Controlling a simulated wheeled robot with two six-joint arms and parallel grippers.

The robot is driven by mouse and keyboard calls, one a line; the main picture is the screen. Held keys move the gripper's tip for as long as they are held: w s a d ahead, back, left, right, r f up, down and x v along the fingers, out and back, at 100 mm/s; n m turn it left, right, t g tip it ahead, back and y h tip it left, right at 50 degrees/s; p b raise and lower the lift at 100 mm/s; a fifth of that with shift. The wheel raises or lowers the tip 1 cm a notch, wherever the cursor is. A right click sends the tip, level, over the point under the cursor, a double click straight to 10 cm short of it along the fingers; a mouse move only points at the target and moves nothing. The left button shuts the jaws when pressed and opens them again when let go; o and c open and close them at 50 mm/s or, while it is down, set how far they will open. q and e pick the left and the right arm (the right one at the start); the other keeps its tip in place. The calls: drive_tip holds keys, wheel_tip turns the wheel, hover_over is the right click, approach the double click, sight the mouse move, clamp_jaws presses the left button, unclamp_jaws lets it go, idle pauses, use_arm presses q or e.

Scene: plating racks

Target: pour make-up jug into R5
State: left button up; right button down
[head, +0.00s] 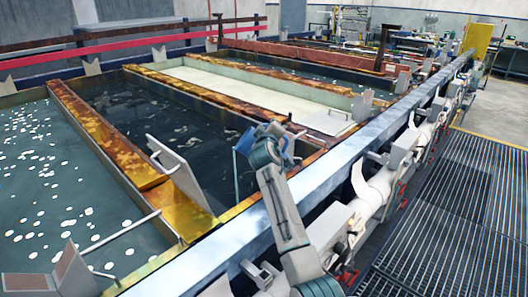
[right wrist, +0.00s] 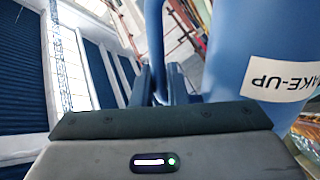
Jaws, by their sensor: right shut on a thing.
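The blue make-up jug (head: 243,143) is held over the near right part of a dark-liquid tank (head: 205,125) in the head view. My right gripper (head: 272,142) is beside it, largely hiding it. In the right wrist view the jug (right wrist: 230,60) fills the right side, its white MAKE-UP label upside down. There my right gripper (right wrist: 160,88) is shut on the jug's handle (right wrist: 155,50). A thin blue vertical line hangs below the jug; I cannot tell whether it is liquid. The jug's mouth is hidden. No R5 marking is readable. My left gripper is out of view.
A tank with white floating spots (head: 50,170) lies left, and a pale cream tank (head: 250,85) lies beyond the dark one. Rusty dividers (head: 105,140) separate them. A long steel rail (head: 335,155) runs along the front, with a grated walkway (head: 460,210) to its right.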

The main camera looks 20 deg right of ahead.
sight(253, 138)
drive_tip(key=shift+r, duration=0.15)
drive_tip(key=shift+w+a+f+n+p, duration=0.15)
drive_tip(key=shift+w+a+n+p, duration=0.05)
drive_tip(key=shift+a+n, duration=0.25)
drive_tip(key=shift+w+a+f+n+p, duration=0.15)
drive_tip(key=shift+a+n, duration=0.15)
drive_tip(key=shift+n, duration=0.25)
drive_tip(key=shift+a, duration=0.1)
idle(0.8)
drive_tip(key=shift+w+a+f+n, duration=0.35)
drive_tip(key=shift+a+f+n, duration=0.15)
drive_tip(key=shift+a+n, duration=0.3)
drive_tip(key=shift+d, duration=0.1)
idle(0.8)
drive_tip(key=shift+w+a+f+n+b, duration=0.2)
drive_tip(key=shift+a+f+n+b, duration=0.15)
drive_tip(key=shift+a+n, duration=0.15)
drive_tip(key=shift+w+a+f+n+b, duration=0.25)
drive_tip(key=shift+a+f+n, duration=0.15)
drive_tip(key=shift+n, duration=0.1)
